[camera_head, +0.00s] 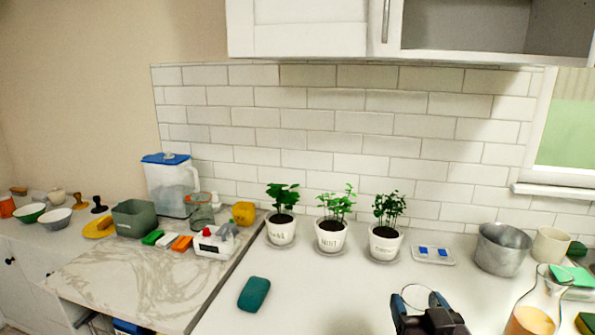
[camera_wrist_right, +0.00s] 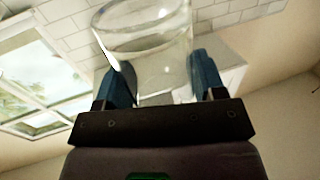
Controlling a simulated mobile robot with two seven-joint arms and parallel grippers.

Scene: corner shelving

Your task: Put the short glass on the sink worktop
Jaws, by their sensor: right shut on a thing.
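My right gripper (camera_head: 420,301) is at the bottom of the head view, in front of the white counter (camera_head: 322,292). It is shut on a clear short glass (camera_head: 416,291), whose round rim shows between the blue fingers. In the right wrist view the glass (camera_wrist_right: 150,45) stands out beyond the two blue fingertips (camera_wrist_right: 165,72), which grip its sides. I cannot tell how high the glass is above the counter. A marbled worktop (camera_head: 125,280) lies at the left. No sink basin shows. My left gripper is not in view.
Potted herbs (camera_head: 332,236) line the back wall. A metal pot (camera_head: 500,250), a cream mug (camera_head: 549,246) and a carafe (camera_head: 538,300) stand right. A teal item (camera_head: 254,293) lies near the marbled edge. The middle white counter is clear. A cabinet (camera_head: 300,28) hangs above.

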